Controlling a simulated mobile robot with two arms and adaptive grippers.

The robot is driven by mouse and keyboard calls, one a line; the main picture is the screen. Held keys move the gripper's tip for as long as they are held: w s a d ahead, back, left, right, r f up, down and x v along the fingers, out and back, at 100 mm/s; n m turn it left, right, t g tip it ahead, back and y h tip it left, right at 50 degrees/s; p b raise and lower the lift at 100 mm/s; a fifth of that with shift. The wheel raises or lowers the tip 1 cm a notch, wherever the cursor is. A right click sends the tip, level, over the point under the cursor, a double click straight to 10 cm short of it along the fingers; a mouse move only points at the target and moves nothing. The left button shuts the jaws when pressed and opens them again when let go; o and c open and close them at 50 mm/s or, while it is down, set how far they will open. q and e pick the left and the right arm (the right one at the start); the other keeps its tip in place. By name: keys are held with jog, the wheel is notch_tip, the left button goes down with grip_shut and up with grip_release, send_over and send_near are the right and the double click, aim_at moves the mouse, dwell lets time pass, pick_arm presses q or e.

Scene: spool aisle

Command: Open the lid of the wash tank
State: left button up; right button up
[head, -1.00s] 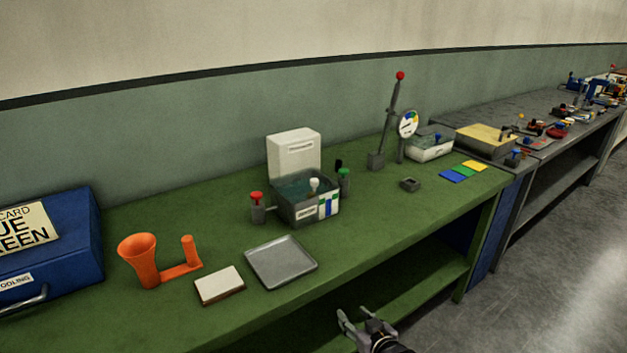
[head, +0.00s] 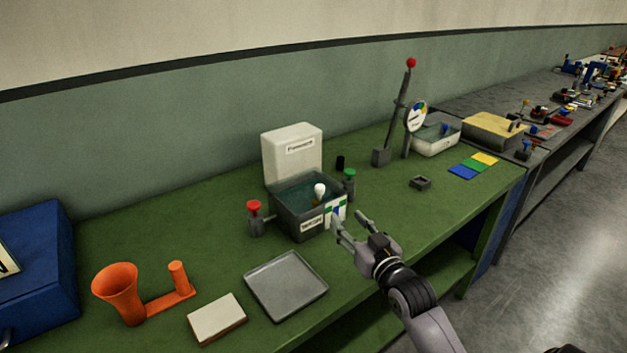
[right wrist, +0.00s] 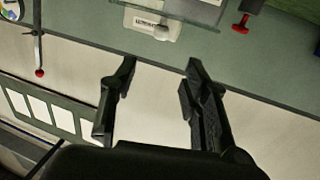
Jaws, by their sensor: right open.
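The wash tank (head: 290,222) is a dark grey open-topped box with bluish water, standing on the green bench. Its white lid (head: 291,155) stands upright at the tank's back edge, so the tank is open. A white knob (head: 320,189) shows at the tank. My right gripper (head: 350,218) is open and empty, in front of the tank's right front corner and apart from the lid. In the right wrist view, the open fingers (right wrist: 160,64) have nothing between them, and the white lid (right wrist: 150,24) shows beyond them, upside down. My left gripper is out of view.
A red-topped valve (head: 254,218) and a green-topped one (head: 349,183) flank the tank. A grey tray (head: 286,285), white block (head: 217,319) and orange funnel (head: 119,292) lie at front left. A tall red-balled lever (head: 398,115) stands behind right.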

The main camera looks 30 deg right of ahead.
send_near(322, 188)
jog(key=w, duration=0.3)
jog(key=w+d, duration=0.1)
jog(key=w, duration=0.2)
jog(key=w+p, duration=0.1)
jog(key=w, duration=0.3)
jog(key=shift+d, duration=0.2)
jog(key=shift+w+d+f, duration=0.1)
jog(key=shift+w, duration=0.6)
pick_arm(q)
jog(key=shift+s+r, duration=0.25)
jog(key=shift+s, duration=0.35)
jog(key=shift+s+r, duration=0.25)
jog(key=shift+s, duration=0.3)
pick_arm(e)
grip_shut()
